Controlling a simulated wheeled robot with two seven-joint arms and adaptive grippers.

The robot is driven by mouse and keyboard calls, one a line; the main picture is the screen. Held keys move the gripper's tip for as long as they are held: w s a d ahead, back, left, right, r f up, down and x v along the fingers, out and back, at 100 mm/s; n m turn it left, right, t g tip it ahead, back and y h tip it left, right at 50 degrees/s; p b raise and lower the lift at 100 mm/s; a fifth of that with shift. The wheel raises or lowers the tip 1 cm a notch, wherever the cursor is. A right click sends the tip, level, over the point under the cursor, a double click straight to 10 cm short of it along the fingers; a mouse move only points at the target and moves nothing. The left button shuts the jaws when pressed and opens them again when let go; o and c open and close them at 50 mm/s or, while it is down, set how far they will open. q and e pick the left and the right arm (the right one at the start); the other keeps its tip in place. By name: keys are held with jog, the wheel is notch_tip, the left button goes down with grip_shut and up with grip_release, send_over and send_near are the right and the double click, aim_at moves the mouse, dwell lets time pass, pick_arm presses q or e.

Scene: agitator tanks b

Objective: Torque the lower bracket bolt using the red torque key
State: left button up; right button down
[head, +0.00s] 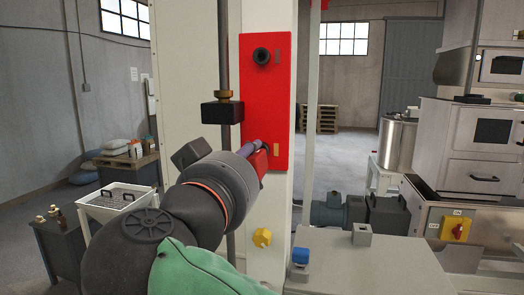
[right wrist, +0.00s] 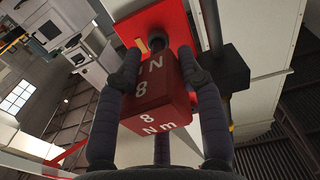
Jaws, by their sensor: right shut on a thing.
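The red torque key (right wrist: 153,101), a block marked 8 Nm, sits between the fingers of my right gripper (right wrist: 162,80), which is shut on it. In the head view the key (head: 261,161) shows partly behind my wrist, and my right gripper (head: 256,148) is at the lower part of the red bracket plate (head: 267,100). The key's dark front end points at the plate in the wrist view. The lower bolt is hidden, so I cannot tell whether the key is seated on it. A dark round bolt head (head: 262,56) shows at the plate's top. My left gripper is out of view.
A vertical rod with a black block (head: 222,112) stands close left of the plate. A yellow knob (head: 262,237) is below on the pale column. A grey bench top (head: 350,265) with a blue-topped item (head: 300,257) lies at lower right.

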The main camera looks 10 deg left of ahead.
jog(key=shift+r+m+b, duration=0.1)
jog(key=shift+m+b, duration=1.4)
jog(key=shift+b, duration=0.15)
jog(key=shift+n, duration=0.3)
jog(key=shift+s, duration=0.1)
dwell(0.4)
jog(key=shift+s, duration=0.35)
jog(key=shift+s+b, duration=0.4)
jog(key=shift+s, duration=0.65)
jog(key=s+b, duration=0.1)
jog(key=s, duration=0.3)
jog(key=shift+a, duration=0.1)
dwell(0.3)
